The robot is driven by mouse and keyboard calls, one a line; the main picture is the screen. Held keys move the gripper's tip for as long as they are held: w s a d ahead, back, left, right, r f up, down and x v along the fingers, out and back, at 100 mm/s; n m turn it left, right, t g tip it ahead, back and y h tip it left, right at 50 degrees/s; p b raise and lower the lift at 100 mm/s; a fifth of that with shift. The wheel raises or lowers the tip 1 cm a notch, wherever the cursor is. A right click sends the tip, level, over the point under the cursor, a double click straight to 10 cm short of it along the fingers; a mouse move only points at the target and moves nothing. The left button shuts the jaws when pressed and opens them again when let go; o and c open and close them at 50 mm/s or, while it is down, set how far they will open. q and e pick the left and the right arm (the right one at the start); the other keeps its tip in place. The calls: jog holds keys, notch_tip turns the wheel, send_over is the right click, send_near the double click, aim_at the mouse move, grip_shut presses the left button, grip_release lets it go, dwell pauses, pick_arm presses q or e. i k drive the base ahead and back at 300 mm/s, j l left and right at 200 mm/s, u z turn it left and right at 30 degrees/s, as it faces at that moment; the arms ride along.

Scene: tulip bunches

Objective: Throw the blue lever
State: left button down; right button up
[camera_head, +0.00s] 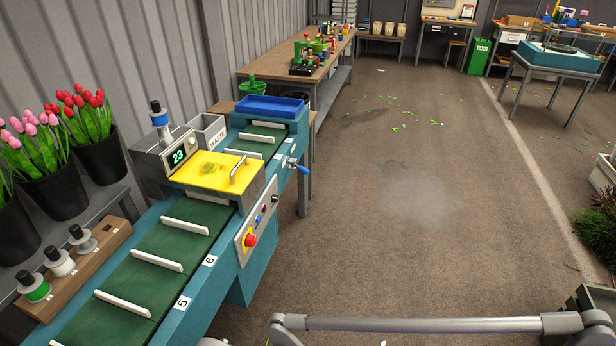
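The blue lever (301,168) sticks out from the right side of the teal conveyor machine (207,285), near its far end. It has a blue handle on a light metal mount. Which of its positions it is in, I cannot tell. A control panel (257,222) nearer to me carries a red button (250,240), a small blue switch (260,218) and a dark knob. Neither of my grippers shows in the head view, and nothing touches the lever.
A yellow cover (208,171) with a metal handle spans the green belt, beside a display reading 23. A blue tray (270,106) sits at the belt's far end. Tulip buckets (55,190) stand left. The floor (400,210) right of the machine is open. A grey bar (420,325) crosses the bottom.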

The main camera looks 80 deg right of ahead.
aim_at(302, 169)
jog(key=z, duration=2.55)
jog(key=i, duration=0.6)
jog(key=i+l+u, duration=0.15)
jog(key=i, duration=0.45)
